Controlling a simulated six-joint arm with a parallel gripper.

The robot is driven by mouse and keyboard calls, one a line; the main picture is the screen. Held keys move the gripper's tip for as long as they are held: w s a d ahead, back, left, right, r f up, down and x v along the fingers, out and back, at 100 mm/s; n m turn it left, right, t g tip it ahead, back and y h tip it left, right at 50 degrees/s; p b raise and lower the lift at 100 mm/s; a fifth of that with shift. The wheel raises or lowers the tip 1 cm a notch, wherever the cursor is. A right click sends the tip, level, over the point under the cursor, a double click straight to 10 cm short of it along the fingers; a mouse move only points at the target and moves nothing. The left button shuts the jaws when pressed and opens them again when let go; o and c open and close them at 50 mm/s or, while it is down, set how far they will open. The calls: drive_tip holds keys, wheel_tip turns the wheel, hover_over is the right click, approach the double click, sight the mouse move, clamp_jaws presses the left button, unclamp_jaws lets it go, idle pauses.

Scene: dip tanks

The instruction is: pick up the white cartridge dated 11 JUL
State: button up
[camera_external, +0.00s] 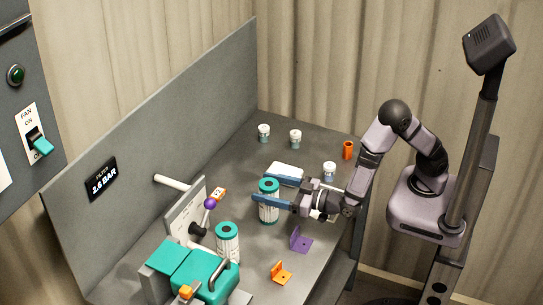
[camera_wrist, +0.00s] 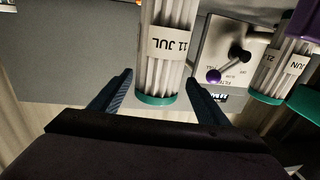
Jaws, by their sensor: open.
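The white pleated cartridge dated 11 JUL (camera_external: 268,213) stands upright on the grey bench with teal end caps. In the wrist view this cartridge (camera_wrist: 165,50) shows its label upside down, between my two fingers. My gripper (camera_external: 276,191) is open and level, with one blue finger on each side of the cartridge; the near finger crosses in front of it. It also shows in the wrist view (camera_wrist: 159,78). I cannot tell whether either finger touches it. A second, similar cartridge (camera_external: 228,246) stands nearer the front; its label reads 21 JUN in the wrist view (camera_wrist: 277,70).
A panel with a purple-knobbed lever (camera_external: 210,203) stands left of the cartridges. A teal housing (camera_external: 207,275) is in front. A purple bracket (camera_external: 300,241) and an orange bracket (camera_external: 281,272) lie right. Small jars (camera_external: 295,139) and an orange cup (camera_external: 348,150) stand behind.

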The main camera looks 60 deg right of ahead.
drive_tip(key=w+p, duration=0.1)
drive_tip(key=w, duration=0.3)
drive_tip(key=shift+w, duration=0.15)
drive_tip(key=c, duration=1.3)
drive_tip(key=shift+r, duration=0.1)
drive_tip(key=c, duration=0.3)
drive_tip(key=shift+r, duration=0.1)
